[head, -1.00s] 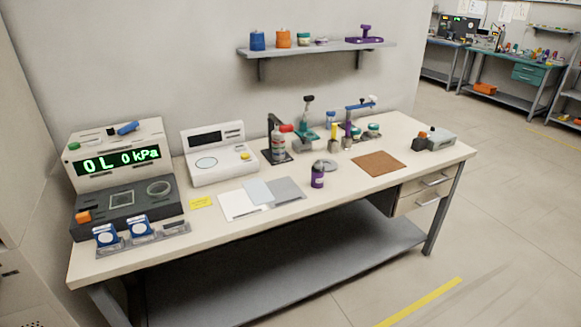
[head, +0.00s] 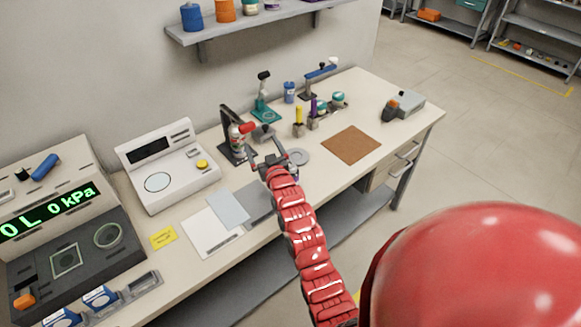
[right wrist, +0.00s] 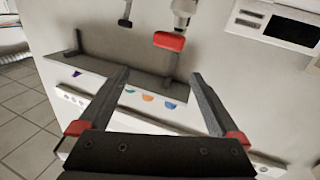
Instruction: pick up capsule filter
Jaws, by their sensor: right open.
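A whitish upright cylinder (head: 236,138) with a red side piece (head: 248,128) is mounted on a dark stand (head: 226,118); it looks like the capsule filter, though I cannot be certain. In the right wrist view, a white body (right wrist: 182,8) and a red piece (right wrist: 168,41) show at the top, beyond my fingertips. My right gripper (head: 265,150) is open, to the right of and nearer than the stand in the head view. Its two fingers (right wrist: 160,84) are spread with nothing between them. My left gripper is not in view.
A white instrument (head: 168,167) stands left of the stand. A grey disc (head: 298,157), small tools in blocks (head: 312,112) and a brown mat (head: 351,145) lie to the right. A wall shelf (head: 250,24) is above. White and grey sheets (head: 210,233) lie in front.

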